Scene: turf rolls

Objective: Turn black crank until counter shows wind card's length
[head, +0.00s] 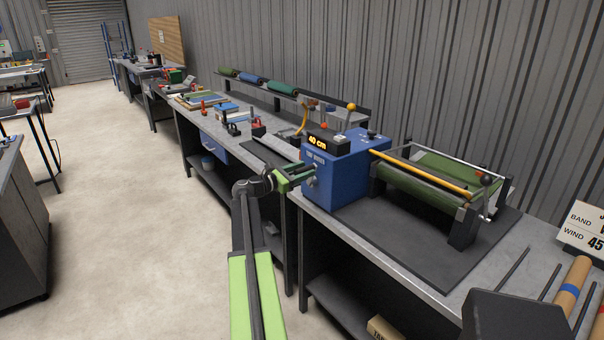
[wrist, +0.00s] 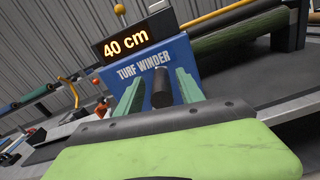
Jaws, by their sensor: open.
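The blue turf winder (head: 338,176) stands on the bench, and its counter (head: 318,141) reads 40 cm. The counter also shows in the wrist view (wrist: 127,44) with the same reading. The card (head: 581,233) at the right edge shows BAND and WIND lines; WIND reads 45, and the rest is cut off. My gripper (head: 300,174) is open at the winder's front face. In the wrist view, a black cylindrical handle (wrist: 161,88), seemingly the crank's, stands between the two green fingers (wrist: 160,76), with gaps visible at its sides. The rest of the crank is hidden.
Green turf (head: 425,187) lies on the winder's roller frame, right of the blue housing. Cardboard tubes and black rods (head: 513,270) are at the bench's right end. Tools and rolled turf (head: 282,87) lie farther back.

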